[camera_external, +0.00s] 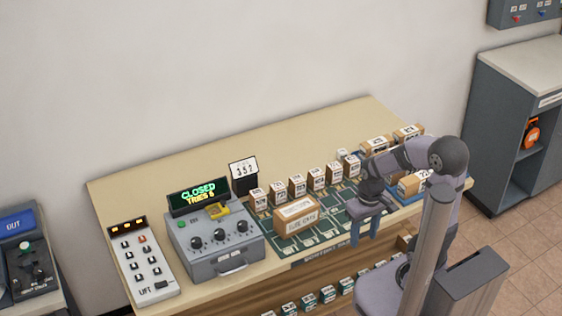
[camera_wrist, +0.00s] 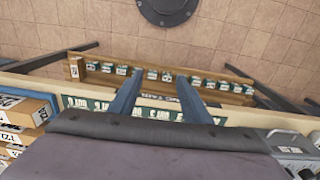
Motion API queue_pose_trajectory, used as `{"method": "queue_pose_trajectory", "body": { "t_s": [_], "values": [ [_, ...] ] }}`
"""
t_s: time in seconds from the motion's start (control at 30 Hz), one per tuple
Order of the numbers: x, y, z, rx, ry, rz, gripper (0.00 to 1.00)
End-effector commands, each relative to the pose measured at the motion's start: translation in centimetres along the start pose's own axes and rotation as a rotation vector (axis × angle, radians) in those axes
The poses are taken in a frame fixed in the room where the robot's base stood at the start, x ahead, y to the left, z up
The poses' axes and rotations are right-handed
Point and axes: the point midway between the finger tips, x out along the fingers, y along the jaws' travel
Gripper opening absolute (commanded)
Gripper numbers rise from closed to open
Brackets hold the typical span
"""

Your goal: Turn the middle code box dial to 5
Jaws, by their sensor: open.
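The grey code box (camera_external: 220,247) stands on the left part of the counter in the external view. It has three dark dials in a row on its sloped face, and the middle dial (camera_external: 219,236) sits between the other two. The dial numbers are too small to read. A sign above the box reads "CLOSED TRIES 6" (camera_external: 198,191). My gripper (camera_external: 366,231) is open and empty, well to the right of the box, above the counter's front edge. Its fingers (camera_wrist: 157,100) point down and apart in the wrist view. The box's edge (camera_wrist: 292,145) shows at the lower right there.
A card reading 352 (camera_external: 244,169) stands behind the box. A carton (camera_external: 296,216) and several small boxes stand right of it. A button panel (camera_external: 143,261) marked LIFT lies left. A lower shelf of boxes (camera_wrist: 160,75) is below the front edge.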

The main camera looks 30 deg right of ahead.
Motion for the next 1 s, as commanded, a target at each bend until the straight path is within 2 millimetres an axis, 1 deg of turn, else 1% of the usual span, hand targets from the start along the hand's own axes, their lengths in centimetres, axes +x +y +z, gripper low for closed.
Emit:
{"method": "queue_pose_trajectory", "body": {
  "t_s": [0.03, 0.07, 0.17, 0.2, 0.27, 0.3, 0.37, 0.4, 0.47, 0.5, 0.57, 0.6, 0.7, 0.8, 0.9, 1.0],
  "values": [
    [-0.4, -0.8, -1.4, -0.012, 0.011, 0.007, 0.44],
    [-0.7, -1.2, -2.4, -0.014, 0.017, 0.011, 0.44],
    [-1.9, -3.7, -5.9, -0.026, 0.047, 0.029, 0.44],
    [-2.4, -5.0, -7.5, -0.031, 0.061, 0.036, 0.44],
    [-3.2, -7.4, -9.7, -0.035, 0.087, 0.046, 0.44],
    [-3.7, -9.2, -11.2, -0.039, 0.105, 0.052, 0.44],
    [-4.5, -12.0, -13.1, -0.040, 0.135, 0.057, 0.44],
    [-5.0, -14.1, -14.2, -0.041, 0.156, 0.059, 0.44],
    [-5.7, -17.3, -15.6, -0.039, 0.188, 0.059, 0.44],
    [-6.2, -19.5, -16.4, -0.038, 0.209, 0.058, 0.44],
    [-6.9, -22.7, -17.2, -0.033, 0.241, 0.051, 0.44],
    [-7.3, -24.8, -17.5, -0.031, 0.262, 0.047, 0.44],
    [-8.1, -29.4, -17.9, -0.020, 0.306, 0.031, 0.44],
    [-8.8, -33.0, -17.8, -0.008, 0.341, 0.013, 0.44],
    [-9.3, -35.3, -17.5, 0.002, 0.363, -0.001, 0.44],
    [-9.6, -36.5, -17.4, 0.008, 0.375, -0.009, 0.44]
  ]
}}
